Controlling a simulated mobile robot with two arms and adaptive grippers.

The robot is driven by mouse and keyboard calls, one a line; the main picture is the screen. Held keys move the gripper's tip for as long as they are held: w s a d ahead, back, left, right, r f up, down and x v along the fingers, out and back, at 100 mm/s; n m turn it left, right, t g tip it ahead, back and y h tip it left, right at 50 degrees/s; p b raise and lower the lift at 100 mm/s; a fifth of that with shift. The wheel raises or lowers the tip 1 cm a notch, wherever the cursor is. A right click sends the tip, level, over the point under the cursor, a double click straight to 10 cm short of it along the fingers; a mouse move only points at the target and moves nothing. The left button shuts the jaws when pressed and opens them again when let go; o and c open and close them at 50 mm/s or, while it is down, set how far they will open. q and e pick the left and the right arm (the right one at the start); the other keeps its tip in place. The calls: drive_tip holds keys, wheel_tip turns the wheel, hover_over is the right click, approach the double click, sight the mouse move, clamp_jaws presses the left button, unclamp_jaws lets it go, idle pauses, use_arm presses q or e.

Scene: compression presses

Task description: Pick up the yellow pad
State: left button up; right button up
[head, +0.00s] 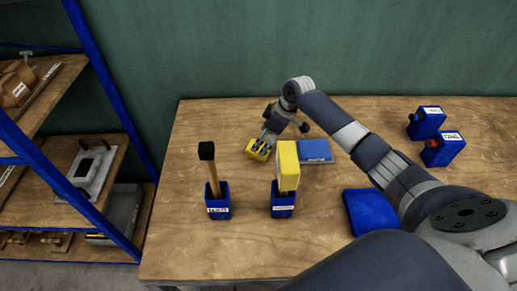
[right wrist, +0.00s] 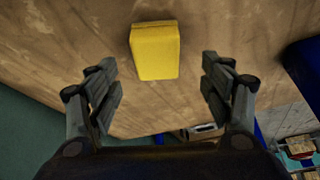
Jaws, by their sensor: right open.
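The yellow pad (head: 257,150) is a small yellow block lying on the wooden table (head: 190,250), toward the back middle. My right gripper (head: 268,138) is just above and beside it, pointing down at it. In the right wrist view the yellow pad (right wrist: 155,52) sits ahead of and between the two spread fingers of the right gripper (right wrist: 160,78). The fingers are apart from the pad on both sides, and nothing is held. Part of the pad is hidden behind the gripper in the head view. My left gripper is not in view.
A blue holder (head: 283,205) with a tall yellow-headed tool (head: 288,165) and another blue holder (head: 218,205) with a black-headed tool stand in front. A flat blue item (head: 316,150) lies right of the pad. Blue containers (head: 443,150) stand at right; shelves (head: 90,170) are left.

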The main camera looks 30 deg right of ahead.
drive_tip(key=shift+w+a+f, duration=0.1)
drive_tip(key=shift+w+f, duration=0.15)
drive_tip(key=shift+f, duration=0.25)
drive_tip(key=shift+w+a+f, duration=0.1)
drive_tip(key=shift+f, duration=0.15)
drive_tip(key=p+x, duration=0.1)
drive_tip(key=x, duration=0.2)
drive_tip(key=shift+w, duration=0.1)
drive_tip(key=shift+w+f+p, duration=0.25)
drive_tip(key=shift+f+p, duration=0.05)
drive_tip(key=shift+f, duration=0.4)
drive_tip(key=c, duration=0.9)
drive_tip(key=shift+c, duration=0.2)
drive_tip(key=shift+r, duration=0.1)
